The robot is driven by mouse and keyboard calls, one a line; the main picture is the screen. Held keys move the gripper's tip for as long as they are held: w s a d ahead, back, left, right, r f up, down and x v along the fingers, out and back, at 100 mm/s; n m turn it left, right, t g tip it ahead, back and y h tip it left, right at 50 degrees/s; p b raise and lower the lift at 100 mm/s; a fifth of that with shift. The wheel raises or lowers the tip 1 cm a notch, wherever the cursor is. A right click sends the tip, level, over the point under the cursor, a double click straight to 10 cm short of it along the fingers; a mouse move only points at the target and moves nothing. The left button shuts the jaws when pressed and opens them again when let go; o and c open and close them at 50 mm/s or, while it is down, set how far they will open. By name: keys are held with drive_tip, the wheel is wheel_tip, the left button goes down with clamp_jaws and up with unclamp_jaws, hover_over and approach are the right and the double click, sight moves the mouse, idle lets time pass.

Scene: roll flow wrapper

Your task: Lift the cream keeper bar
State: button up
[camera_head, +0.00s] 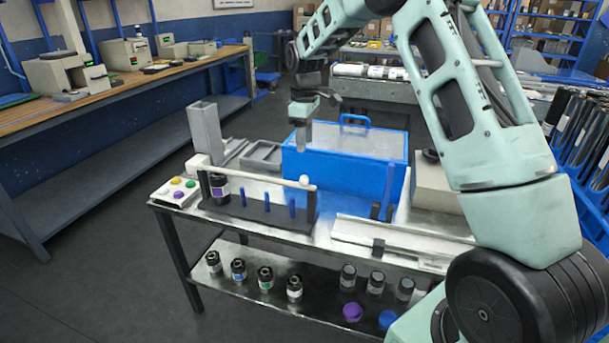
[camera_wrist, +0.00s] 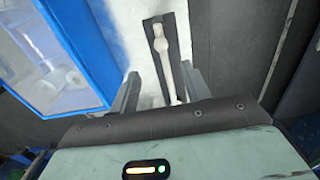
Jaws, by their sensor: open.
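The cream keeper bar (camera_head: 255,176) lies across the top of a black rack (camera_head: 262,214) on the metal table, with a thicker block at its left end and a rounded knob at its right end. In the wrist view the bar (camera_wrist: 166,60) runs lengthwise between my finger pads, its lower end hidden by my gripper body. My gripper (camera_head: 303,138) points down above the table, higher than the bar. Its fingers are apart and empty in the wrist view (camera_wrist: 161,72). Contact with the bar does not show.
A blue bin (camera_head: 340,180) stands close behind the rack. A dark labelled roll (camera_head: 219,190) and blue pegs (camera_head: 267,201) stand in the rack. A button box (camera_head: 175,191) is at left, a metal rail (camera_head: 400,240) at right. Several rolls sit on the lower shelf (camera_head: 240,265).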

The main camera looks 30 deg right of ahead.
sight(304, 176)
wheel_tip(304, 176, down, 12)
drive_tip(key=shift+a+r+p, duration=0.1)
drive_tip(key=shift+p, duration=0.4)
